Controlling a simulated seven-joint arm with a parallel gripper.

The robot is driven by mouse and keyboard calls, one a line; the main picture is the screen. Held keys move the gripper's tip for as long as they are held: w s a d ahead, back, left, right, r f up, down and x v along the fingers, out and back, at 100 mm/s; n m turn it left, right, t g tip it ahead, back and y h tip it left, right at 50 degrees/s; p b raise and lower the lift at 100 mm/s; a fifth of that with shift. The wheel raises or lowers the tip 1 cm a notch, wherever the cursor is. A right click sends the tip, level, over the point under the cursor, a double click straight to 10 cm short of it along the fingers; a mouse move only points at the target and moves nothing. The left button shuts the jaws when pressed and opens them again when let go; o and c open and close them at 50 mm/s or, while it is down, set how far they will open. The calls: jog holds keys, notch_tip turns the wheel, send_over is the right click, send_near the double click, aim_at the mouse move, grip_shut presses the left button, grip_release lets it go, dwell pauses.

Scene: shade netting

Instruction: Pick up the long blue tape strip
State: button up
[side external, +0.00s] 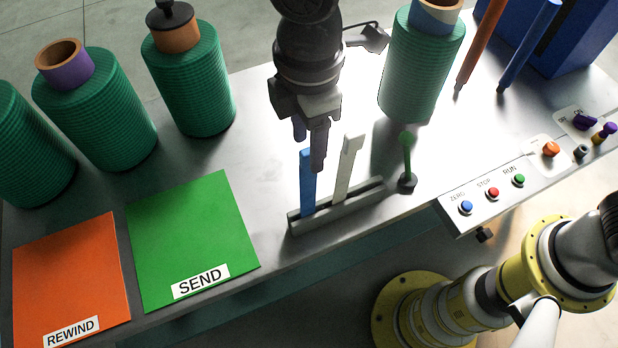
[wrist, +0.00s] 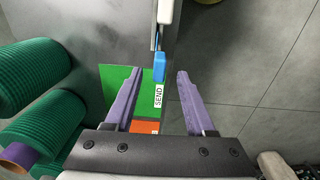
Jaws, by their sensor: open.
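The long blue tape strip (side external: 307,185) stands upright in a grey slotted holder (side external: 345,207) near the table's front edge. A white strip (side external: 345,170) with a wider top stands to its right in the same holder. My gripper (side external: 309,150) points down at the top of the blue strip, with its fingers apart. In the wrist view, the blue strip's top (wrist: 158,69) appears between the purple fingertips of my gripper (wrist: 160,73); no grip on it shows. The white strip (wrist: 165,12) is just beyond it there. One finger partly overlaps the strip's top area in the side view.
A green SEND mat (side external: 190,235) and an orange REWIND mat (side external: 72,280) lie left. Green netting rolls (side external: 188,85) stand behind. A small green-topped lever (side external: 406,165) is right of the holder. A button panel (side external: 510,190) sits at the right edge.

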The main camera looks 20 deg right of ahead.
jog(key=shift+w+d+f, duration=0.1)
jog(key=shift+d+f, duration=0.05)
jog(key=shift+f, duration=1.4)
jog(key=shift+d+f, duration=0.1)
jog(key=shift+f, duration=1.45)
grip_shut()
